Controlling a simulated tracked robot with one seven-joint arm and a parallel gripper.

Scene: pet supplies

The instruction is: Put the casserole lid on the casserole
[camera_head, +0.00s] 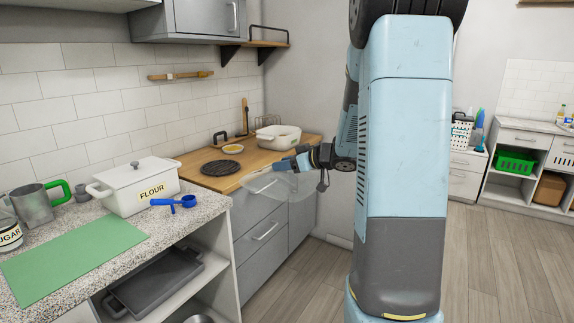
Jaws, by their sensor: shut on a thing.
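The casserole (278,138) is a white dish with side handles, standing open on the wooden counter near the corner. The casserole lid (268,184) looks like a clear, glassy sheet, roughly level, in front of the counter's front edge. My gripper (288,165) is shut on the lid and holds it in the air, nearer to the camera than the casserole and apart from it. The fingers are small in view, and their exact hold on the lid is hard to see.
A white flour box (132,190), a blue scoop (178,203), a metal mug (36,207) and a green mat (73,257) are on the speckled counter at left.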

